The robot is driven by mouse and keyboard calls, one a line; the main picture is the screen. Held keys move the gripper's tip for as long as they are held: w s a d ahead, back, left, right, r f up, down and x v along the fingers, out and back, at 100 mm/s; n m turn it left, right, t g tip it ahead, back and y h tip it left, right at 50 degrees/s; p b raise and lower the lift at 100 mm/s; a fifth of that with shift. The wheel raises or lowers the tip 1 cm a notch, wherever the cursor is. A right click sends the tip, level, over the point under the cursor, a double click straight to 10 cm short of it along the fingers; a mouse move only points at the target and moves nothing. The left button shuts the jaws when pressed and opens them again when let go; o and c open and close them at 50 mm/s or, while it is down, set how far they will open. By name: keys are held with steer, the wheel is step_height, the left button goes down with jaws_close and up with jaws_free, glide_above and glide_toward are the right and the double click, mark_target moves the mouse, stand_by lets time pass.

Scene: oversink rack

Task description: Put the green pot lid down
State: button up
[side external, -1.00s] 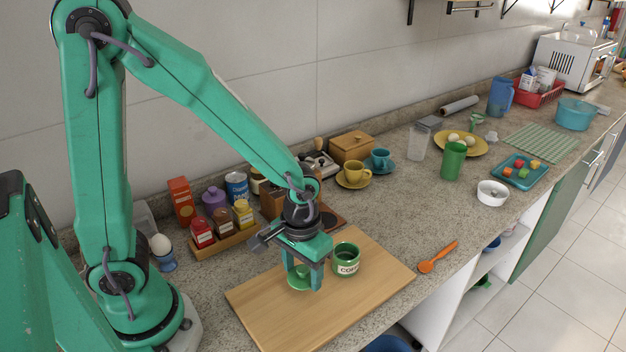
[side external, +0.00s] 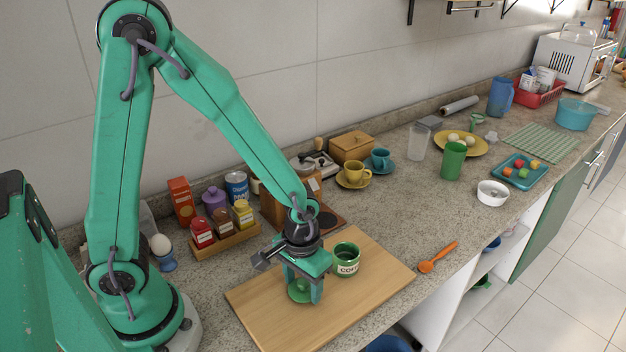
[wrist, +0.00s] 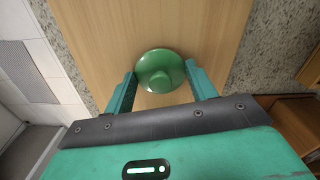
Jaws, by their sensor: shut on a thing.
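The green pot lid (side external: 298,293) is round with a knob on top. It is between the two fingers of my gripper (side external: 302,292), which is shut on it. In the wrist view the lid (wrist: 160,70) lies level between the fingertips, knob towards the camera. The lid is low over the wooden board (side external: 350,311), at or very near its surface; I cannot tell whether it touches. The fingers partly hide it in the side view.
A spice rack (side external: 226,242) with several jars is behind to the left. An orange spoon (side external: 437,258) lies right of the board. The board's front part is clear.

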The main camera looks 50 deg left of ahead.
mark_target(300, 281)
steer(key=shift+f, duration=0.1)
steer(key=o, duration=1)
steer(key=shift+r, duration=6.1)
steer(key=shift+s+a+r+m+t, duration=0.35)
steer(key=shift+s+a+r+t, duration=0.65)
steer(key=shift+a+r, duration=0.55)
steer(key=shift+s+a+r+m+t, duration=0.4)
steer(key=shift+s+a+r+t, duration=0.65)
steer(key=shift+r, duration=0.95)
steer(key=shift+s+a+r+m+t, duration=0.35)
steer(key=shift+s+a+r+t, duration=0.5)
steer(key=shift+a+r, duration=0.75)
